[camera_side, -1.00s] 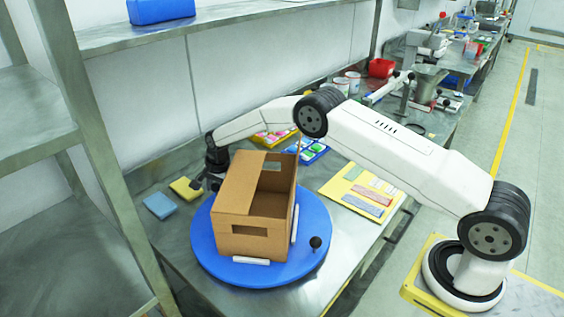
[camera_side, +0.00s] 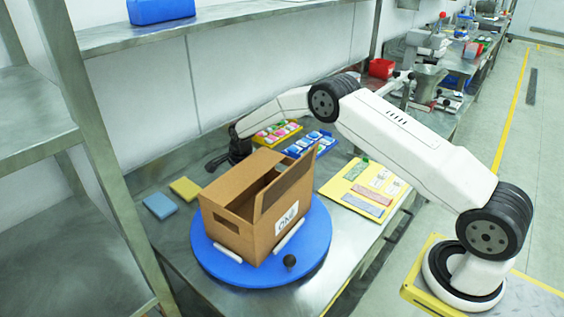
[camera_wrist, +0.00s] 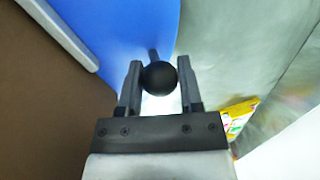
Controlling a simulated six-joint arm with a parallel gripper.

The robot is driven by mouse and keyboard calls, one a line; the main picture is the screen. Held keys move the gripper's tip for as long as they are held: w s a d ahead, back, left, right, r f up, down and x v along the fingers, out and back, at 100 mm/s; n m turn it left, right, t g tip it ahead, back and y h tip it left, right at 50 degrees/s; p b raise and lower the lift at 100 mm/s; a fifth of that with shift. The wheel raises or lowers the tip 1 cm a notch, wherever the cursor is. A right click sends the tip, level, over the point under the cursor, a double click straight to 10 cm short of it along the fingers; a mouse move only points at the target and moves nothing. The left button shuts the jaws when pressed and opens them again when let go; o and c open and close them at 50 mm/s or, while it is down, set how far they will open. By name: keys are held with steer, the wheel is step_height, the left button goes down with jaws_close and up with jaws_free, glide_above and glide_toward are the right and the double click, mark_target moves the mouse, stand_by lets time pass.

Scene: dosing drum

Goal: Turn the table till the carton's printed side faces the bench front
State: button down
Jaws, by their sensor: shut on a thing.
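The open brown carton (camera_side: 228,230) stands on the round blue table (camera_side: 315,250). Its printed side (camera_side: 287,217), with a white label, faces the lower right in the side view, roughly toward the bench's front edge; the exact angle is hard to tell. A black ball knob (camera_side: 290,260) stands on the table's near rim. My gripper (camera_side: 218,162) is beyond the carton at the table's far left rim. In the wrist view my gripper (camera_wrist: 157,78) is shut on another black knob (camera_wrist: 158,77), beside the blue table (camera_wrist: 125,30). The carton partly hides that rim from the side.
White strips (camera_side: 289,236) lie along the carton's base. Blue (camera_side: 160,206) and yellow (camera_side: 185,188) blocks lie left of the table on the bench. A yellow board (camera_side: 350,190) lies to the right, and coloured trays (camera_side: 277,132) lie behind. A metal shelf post (camera_side: 110,180) stands at left.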

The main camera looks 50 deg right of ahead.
steer(key=shift+s+d+r+m, duration=0.1)
steer(key=shift+s+d+m, duration=0.2)
steer(key=shift+d+m, duration=0.3)
steer(key=shift+d, duration=0.15)
steer(key=shift+c, duration=1.3)
jaws_free()
step_height(320, 180, up, 8)
steer(key=s, duration=0.1)
steer(key=shift+s+a+f, duration=0.2)
steer(key=shift+s, duration=0.1)
